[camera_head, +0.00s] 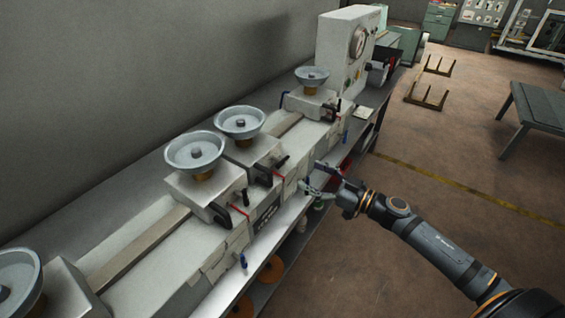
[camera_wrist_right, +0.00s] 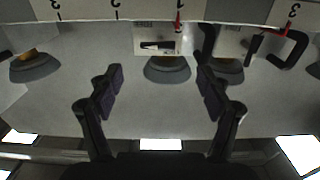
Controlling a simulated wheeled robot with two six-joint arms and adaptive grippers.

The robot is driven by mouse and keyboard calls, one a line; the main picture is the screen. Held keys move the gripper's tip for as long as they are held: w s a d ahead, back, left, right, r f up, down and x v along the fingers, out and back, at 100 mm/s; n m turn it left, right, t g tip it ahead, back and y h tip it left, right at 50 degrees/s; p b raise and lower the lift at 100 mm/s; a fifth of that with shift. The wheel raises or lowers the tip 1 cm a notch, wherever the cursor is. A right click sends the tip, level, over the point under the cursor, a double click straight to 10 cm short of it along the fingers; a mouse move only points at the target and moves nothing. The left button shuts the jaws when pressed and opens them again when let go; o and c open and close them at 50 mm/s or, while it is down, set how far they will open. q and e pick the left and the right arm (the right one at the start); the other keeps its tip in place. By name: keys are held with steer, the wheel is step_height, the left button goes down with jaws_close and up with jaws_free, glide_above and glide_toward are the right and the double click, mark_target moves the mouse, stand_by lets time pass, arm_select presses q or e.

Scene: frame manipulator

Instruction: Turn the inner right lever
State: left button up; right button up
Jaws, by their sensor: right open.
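The long pale machine (camera_head: 225,235) carries several carriages with round grey handwheels and black levers along its front. The left one has another black lever (camera_head: 220,214). A further black lever (camera_head: 331,111) is on the far carriage. My right gripper (camera_head: 318,178) is open and empty, in front of the machine and apart from the levers. In the right wrist view its two fingers (camera_wrist_right: 160,90) are spread, with a bent black handle (camera_wrist_right: 285,50) to their upper right. My left gripper is not in view.
A grey handwheel (camera_head: 238,122) tops the right middle carriage. A white box with a dial (camera_head: 347,45) stands at the machine's far end. A lower shelf (camera_head: 270,270) holds orange discs. The brown floor to the right is open up to a dark table (camera_head: 545,115).

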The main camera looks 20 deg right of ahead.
mark_target(282, 160)
steer(key=b+x, duration=0.1)
steer(key=x, duration=0.9)
steer(key=shift+w+a, duration=0.15)
steer(key=shift+w, duration=0.1)
